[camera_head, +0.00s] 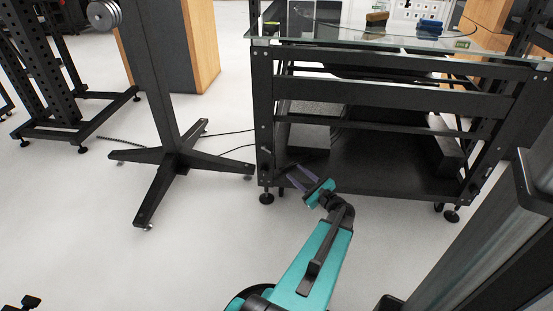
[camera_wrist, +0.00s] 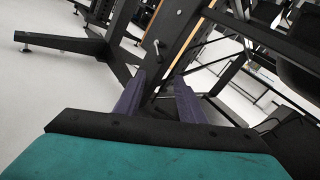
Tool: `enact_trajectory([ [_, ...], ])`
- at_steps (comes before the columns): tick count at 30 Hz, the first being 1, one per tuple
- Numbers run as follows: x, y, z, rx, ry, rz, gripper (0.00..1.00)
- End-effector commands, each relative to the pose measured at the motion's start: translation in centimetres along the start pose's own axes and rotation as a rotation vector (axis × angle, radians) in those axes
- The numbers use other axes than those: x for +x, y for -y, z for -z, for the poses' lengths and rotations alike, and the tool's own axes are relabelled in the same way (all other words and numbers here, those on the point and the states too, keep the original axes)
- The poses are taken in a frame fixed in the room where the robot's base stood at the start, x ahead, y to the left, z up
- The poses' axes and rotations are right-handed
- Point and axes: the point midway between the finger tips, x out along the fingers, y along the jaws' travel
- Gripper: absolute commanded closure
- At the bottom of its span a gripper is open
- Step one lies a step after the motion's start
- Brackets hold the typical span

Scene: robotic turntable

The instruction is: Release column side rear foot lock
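My gripper (camera_head: 299,180) is open, with two purple fingers apart and nothing seen between them. In the head view it is near the lower left corner of the black table frame (camera_head: 263,120), in front of the lower shelf. A levelling foot (camera_head: 266,198) is under that corner. In the wrist view the fingers (camera_wrist: 160,90) point toward a black post (camera_wrist: 180,28). A small metal rod with a rounded end (camera_wrist: 157,48) shows at the post, just beyond the fingertips. I cannot tell whether this rod is the foot lock. No contact is clear.
A black stand with a cross-shaped base (camera_head: 172,158) is on the floor to the left. The table has a glass top (camera_head: 340,38) with small items on it. A grey column (camera_head: 490,250) is at the lower right. The floor (camera_head: 80,220) at left is mostly clear.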

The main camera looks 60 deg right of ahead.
Motion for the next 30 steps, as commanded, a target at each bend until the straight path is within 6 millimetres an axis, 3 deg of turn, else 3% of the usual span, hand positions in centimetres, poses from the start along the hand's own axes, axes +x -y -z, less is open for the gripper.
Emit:
enact_trajectory([
  [11, 2.4, -0.1, 0.2, -0.001, 0.001, -0.002, 0.64],
  [30, 11.3, -0.1, 0.2, -0.001, 0.002, -0.002, 0.64],
])
